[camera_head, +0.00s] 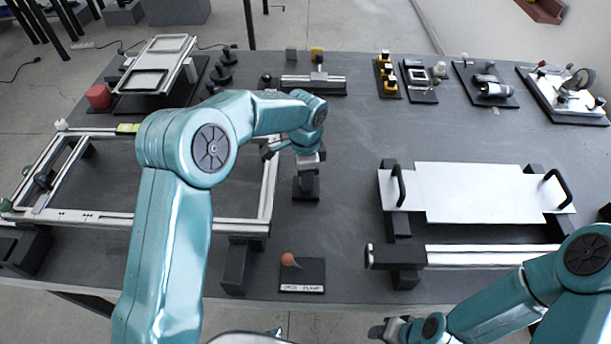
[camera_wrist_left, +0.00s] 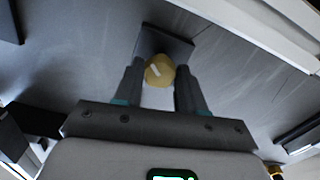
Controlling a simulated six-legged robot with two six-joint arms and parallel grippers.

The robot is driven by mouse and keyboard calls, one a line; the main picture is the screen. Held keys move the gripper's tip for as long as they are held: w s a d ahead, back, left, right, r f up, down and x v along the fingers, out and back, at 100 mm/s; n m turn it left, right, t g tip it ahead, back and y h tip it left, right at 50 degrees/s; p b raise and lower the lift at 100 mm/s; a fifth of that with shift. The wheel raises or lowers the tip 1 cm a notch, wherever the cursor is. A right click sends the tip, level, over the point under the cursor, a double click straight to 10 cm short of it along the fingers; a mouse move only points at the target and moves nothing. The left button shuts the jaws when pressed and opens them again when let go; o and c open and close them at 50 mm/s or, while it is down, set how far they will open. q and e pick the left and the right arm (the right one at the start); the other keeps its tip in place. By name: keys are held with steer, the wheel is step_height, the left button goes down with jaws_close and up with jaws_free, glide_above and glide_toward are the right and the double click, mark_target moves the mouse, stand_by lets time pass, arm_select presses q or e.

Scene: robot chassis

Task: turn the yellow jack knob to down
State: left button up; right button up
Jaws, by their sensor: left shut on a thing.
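The yellow jack knob (camera_wrist_left: 159,70) shows in the left wrist view as a round cap with a pale line on it, at a dark block (camera_wrist_left: 178,42). My left gripper (camera_wrist_left: 158,84) is shut on it, one finger on each side. In the head view my left gripper (camera_head: 308,157) is above a small black stand (camera_head: 306,188) near the table's middle; the knob is hidden there. My right gripper (camera_head: 388,330) is low at the bottom edge of the head view, away from the knob; its jaws are too small to read.
A metal frame (camera_head: 105,216) lies left of the stand. A white plate with black handles (camera_head: 478,190) lies to the right, above a metal rail (camera_head: 480,256). A labelled pad with an orange knob (camera_head: 310,276) is in front. Several small fixtures line the back.

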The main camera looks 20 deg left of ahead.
arm_select(q)
steer(key=n+b, duration=0.1)
steer(key=n, duration=0.3)
steer(key=shift+n, duration=0.3)
steer(key=shift+n+b, duration=0.5)
steer(key=shift+n, duration=1.2)
steer(key=o, duration=1.1)
steer(key=shift+c, duration=0.2)
step_height(320, 180, up, 16)
steer(key=p, duration=0.1)
steer(key=shift+r, duration=0.2)
steer(key=shift+s, duration=0.15)
